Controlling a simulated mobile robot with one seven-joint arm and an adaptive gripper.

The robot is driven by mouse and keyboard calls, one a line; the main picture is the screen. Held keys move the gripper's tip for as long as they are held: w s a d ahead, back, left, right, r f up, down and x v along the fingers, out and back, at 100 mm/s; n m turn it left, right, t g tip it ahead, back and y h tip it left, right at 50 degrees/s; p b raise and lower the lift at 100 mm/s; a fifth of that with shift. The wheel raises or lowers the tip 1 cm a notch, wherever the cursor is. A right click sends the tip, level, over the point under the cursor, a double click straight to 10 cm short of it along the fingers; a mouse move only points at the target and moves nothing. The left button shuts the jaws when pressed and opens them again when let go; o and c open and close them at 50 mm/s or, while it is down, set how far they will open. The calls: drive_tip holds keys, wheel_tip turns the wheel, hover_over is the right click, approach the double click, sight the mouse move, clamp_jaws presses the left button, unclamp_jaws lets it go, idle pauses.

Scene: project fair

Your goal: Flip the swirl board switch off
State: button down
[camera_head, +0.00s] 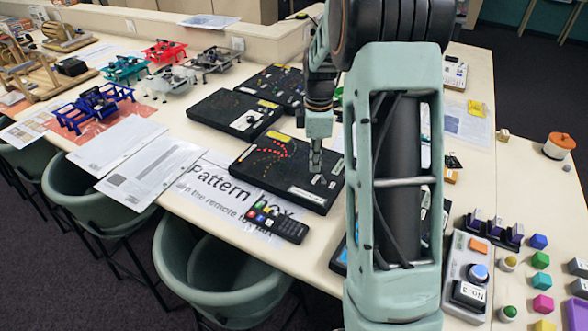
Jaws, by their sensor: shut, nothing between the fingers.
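The swirl board (262,172) is a flat black box with a swirl of red dots and a yellow label at its back edge. It lies on the table, left of my arm. My gripper (315,170) points down over the board's right part and looks shut and empty. Its fingertips are at or just above small light parts (319,181) on the board's top, where a switch may be. The fingers partly cover this spot, so I cannot tell touching from apart, or which way the switch is set.
More black boards (234,112) lie behind. A "Pattern box" sheet (215,184) and a black remote (278,223) lie in front. My arm hides the table to the right. A grey button box (467,277) and coloured blocks (540,260) stand at the right. Green chairs (220,262) line the front edge.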

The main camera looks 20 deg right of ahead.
sight(318, 180)
drive_tip(key=shift+f+b, duration=1.05)
drive_tip(key=shift+f, duration=0.65)
drive_tip(key=shift+r, duration=0.1)
drive_tip(key=shift+s+d, duration=0.4)
drive_tip(key=shift+d, duration=0.1)
drive_tip(key=shift+r, duration=0.1)
drive_tip(key=shift+w+a+r+p, duration=0.1)
drive_tip(key=shift+a+r+p, duration=0.05)
drive_tip(key=shift+r+p, duration=1.4)
drive_tip(key=shift+w+a+r+p, duration=0.1)
drive_tip(key=shift+r+p, duration=0.95)
drive_tip(key=shift+r, duration=0.85)
